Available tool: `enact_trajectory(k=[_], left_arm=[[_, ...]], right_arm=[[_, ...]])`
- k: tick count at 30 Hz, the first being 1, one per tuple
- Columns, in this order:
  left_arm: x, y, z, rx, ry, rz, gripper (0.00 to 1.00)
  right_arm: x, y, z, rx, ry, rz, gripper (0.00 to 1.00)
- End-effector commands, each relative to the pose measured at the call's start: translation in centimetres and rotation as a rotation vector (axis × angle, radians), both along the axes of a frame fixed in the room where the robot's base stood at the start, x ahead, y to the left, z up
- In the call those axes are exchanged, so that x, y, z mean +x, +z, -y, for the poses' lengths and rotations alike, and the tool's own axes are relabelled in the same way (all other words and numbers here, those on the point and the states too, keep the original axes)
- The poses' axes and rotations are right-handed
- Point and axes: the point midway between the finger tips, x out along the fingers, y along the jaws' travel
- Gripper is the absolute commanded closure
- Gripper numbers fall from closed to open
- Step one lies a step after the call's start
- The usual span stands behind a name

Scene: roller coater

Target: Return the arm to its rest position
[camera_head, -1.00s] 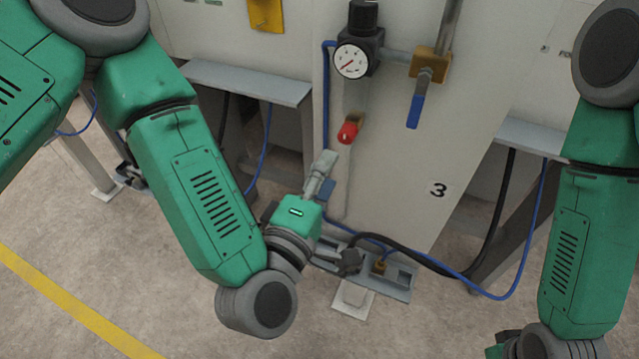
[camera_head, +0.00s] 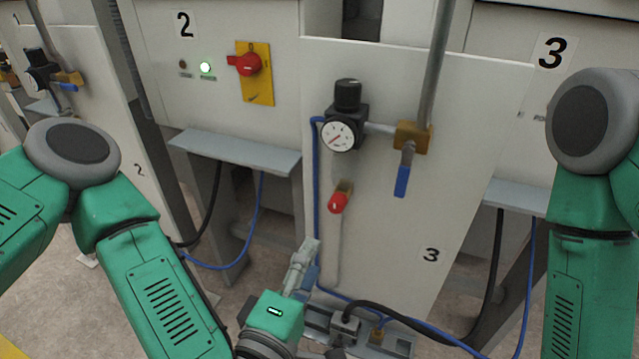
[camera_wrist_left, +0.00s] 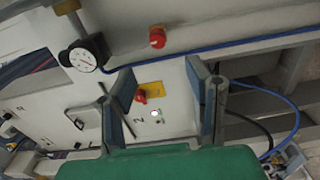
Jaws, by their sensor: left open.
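My left arm comes in from the left in the head view, its green forearm (camera_head: 165,290) reaching down to the bottom centre. My left gripper (camera_head: 308,262) is in front of the lower part of the white panel marked 3 (camera_head: 450,140), below the red knob. In the left wrist view the left gripper (camera_wrist_left: 165,85) shows two fingers spread wide with nothing between them. My right arm (camera_head: 592,270) hangs along the right edge of the head view; its gripper is out of the picture.
The panel carries a pressure gauge (camera_head: 342,134), a blue-handled valve lever (camera_head: 402,180) pointing down and a red knob (camera_head: 338,203). A red switch on a yellow plate (camera_head: 255,73) and a lit green lamp (camera_head: 206,67) are on cabinet 2. Grey ledges (camera_head: 235,150) and loose hoses run nearby.

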Motion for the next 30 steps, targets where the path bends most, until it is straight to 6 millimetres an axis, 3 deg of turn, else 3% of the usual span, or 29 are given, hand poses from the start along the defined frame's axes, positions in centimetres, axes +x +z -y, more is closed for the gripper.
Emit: enact_trajectory(k=[5, 8, 11, 15, 19, 21, 24, 27, 30], left_arm=[[-0.5, -1.7, 0.4, 0.062, -0.048, -0.022, 0.56], [-2.0, -5.9, 1.0, 0.218, -0.163, -0.079, 0.56], [-4.4, -12.4, 0.3, 0.452, -0.329, -0.175, 0.56], [-8.6, -21.4, -4.1, 0.795, -0.559, -0.348, 0.56], [-12.2, -27.3, -10.8, 1.063, -0.737, -0.533, 0.56], [-13.9, -29.3, -14.7, 1.176, -0.811, -0.634, 0.56], [-15.7, -30.7, -19.4, 1.289, -0.888, -0.763, 0.56], [-17.0, -31.1, -22.6, 1.353, -0.935, -0.856, 0.56], [-17.6, -31.1, -24.2, 1.380, -0.956, -0.905, 0.56]], right_arm=[[0.0, -0.4, 0.0, 0.000, 0.000, -0.001, 1.00], [0.0, -1.1, 0.0, 0.000, 0.000, -0.001, 1.00], [-0.1, -2.2, 0.0, 0.000, 0.000, -0.001, 1.00], [-0.1, -3.6, 0.0, 0.000, 0.000, -0.001, 1.00], [-0.1, -4.8, 0.0, 0.000, 0.000, -0.001, 1.00], [-0.1, -5.4, 0.0, 0.000, 0.000, -0.001, 1.00], [-0.1, -5.9, 0.0, 0.000, 0.000, -0.001, 1.00], [-0.1, -6.3, 0.0, 0.000, 0.000, -0.001, 1.00], [-0.1, -6.4, 0.0, 0.000, 0.000, -0.001, 1.00]])
